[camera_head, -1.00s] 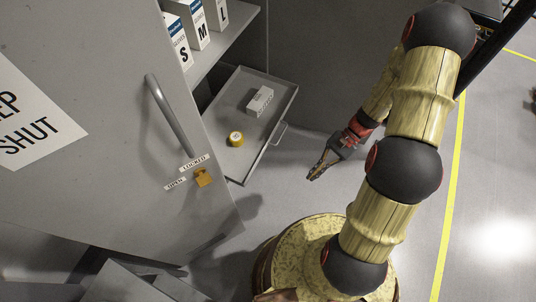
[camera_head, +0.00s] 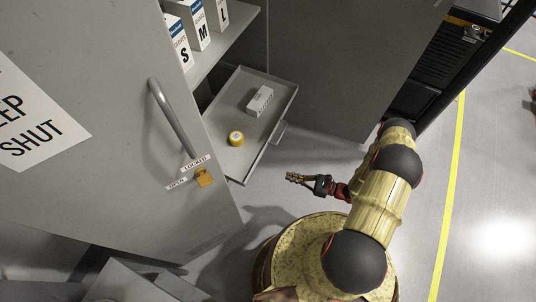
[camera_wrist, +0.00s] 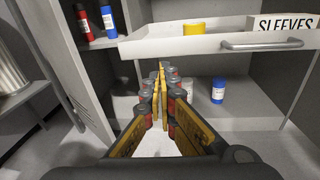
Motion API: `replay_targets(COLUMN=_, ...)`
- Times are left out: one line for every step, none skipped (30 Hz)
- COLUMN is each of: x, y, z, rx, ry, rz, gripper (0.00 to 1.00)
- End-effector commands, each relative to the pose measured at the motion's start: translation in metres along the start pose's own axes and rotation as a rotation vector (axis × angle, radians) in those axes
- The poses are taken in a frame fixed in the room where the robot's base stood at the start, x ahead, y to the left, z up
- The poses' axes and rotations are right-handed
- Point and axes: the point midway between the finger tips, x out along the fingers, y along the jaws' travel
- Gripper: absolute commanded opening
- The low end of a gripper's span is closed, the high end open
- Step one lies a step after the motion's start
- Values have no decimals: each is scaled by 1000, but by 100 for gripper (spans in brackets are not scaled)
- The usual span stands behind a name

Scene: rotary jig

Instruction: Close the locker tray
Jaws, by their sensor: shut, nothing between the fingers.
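The locker tray (camera_head: 262,131) is a shallow grey drawer standing pulled out of the locker, with a bar handle (camera_head: 278,132) on its front edge. It holds a yellow roll (camera_head: 236,138) and a white box (camera_head: 260,101) marked SLEEVES. In the wrist view the tray's front (camera_wrist: 190,45) and handle (camera_wrist: 262,44) are across the upper part. My gripper (camera_head: 290,177) is shut and empty, in front of the tray and apart from it. In the wrist view its fingertips (camera_wrist: 160,72) point towards the space under the tray front, left of the handle.
The locker door (camera_head: 120,130) stands open at left, with a handle and a yellow latch (camera_head: 204,177). White S, M, L boxes (camera_head: 196,25) are on the shelf above. A blue bottle (camera_wrist: 218,90) stands below the tray.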

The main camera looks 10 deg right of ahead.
Motion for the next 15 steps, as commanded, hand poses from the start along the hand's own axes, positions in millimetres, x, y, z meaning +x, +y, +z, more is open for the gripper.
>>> replay_targets(x=-2, y=-20, z=4, rx=-26, ry=-11, rz=-42, gripper=0)
replay_targets(x=-4, y=-30, z=7, rx=-36, ry=-20, rz=-65, gripper=0)
replay_targets(x=-5, y=-39, z=10, rx=-47, ry=-30, rz=-91, gripper=0)
replay_targets(x=-5, y=-44, z=12, rx=-52, ry=-39, rz=-107, gripper=0)
replay_targets(x=-6, y=-47, z=14, rx=-55, ry=-47, rz=-121, gripper=0)
replay_targets(x=-5, y=-49, z=18, rx=-60, ry=-58, rz=-131, gripper=0)
replay_targets(x=-5, y=-50, z=20, rx=-63, ry=-65, rz=-132, gripper=0)
replay_targets(x=-4, y=-50, z=21, rx=-67, ry=-69, rz=-131, gripper=0)
replay_targets(x=-1, y=-50, z=21, rx=-71, ry=-68, rz=-130, gripper=0)
replay_targets(x=1, y=-50, z=21, rx=-72, ry=-68, rz=-130, gripper=0)
replay_targets(x=5, y=-50, z=21, rx=-72, ry=-67, rz=-128, gripper=0)
replay_targets(x=10, y=-51, z=21, rx=-73, ry=-67, rz=-126, gripper=0)
replay_targets(x=14, y=-52, z=21, rx=-73, ry=-67, rz=-126, gripper=0)
replay_targets(x=18, y=-52, z=21, rx=-73, ry=-66, rz=-125, gripper=0)
replay_targets(x=25, y=-53, z=22, rx=-73, ry=-66, rz=-125, gripper=0)
